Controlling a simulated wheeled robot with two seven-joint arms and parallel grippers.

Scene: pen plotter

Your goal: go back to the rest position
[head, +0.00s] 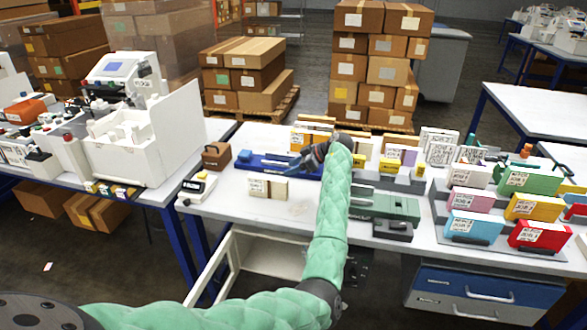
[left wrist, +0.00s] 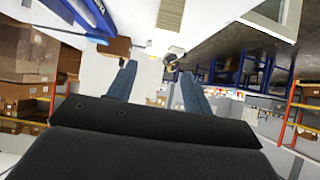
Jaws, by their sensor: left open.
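My left arm, in a green padded sleeve, reaches over the white table (head: 300,212). My left gripper (head: 308,158) is at the table's back part, beside the blue tray-like device (head: 262,161), and partly hides its right end. I cannot tell whether they touch. In the left wrist view the two blue fingers of my left gripper (left wrist: 157,84) stand wide apart with nothing held between them. My right gripper is not in view.
A cream block (head: 268,187) and a brown box (head: 216,155) lie left of my arm. A green device (head: 384,204) and several coloured boxes on stands (head: 476,226) fill the right. The table's front middle is mostly clear. A white machine (head: 130,145) stands left.

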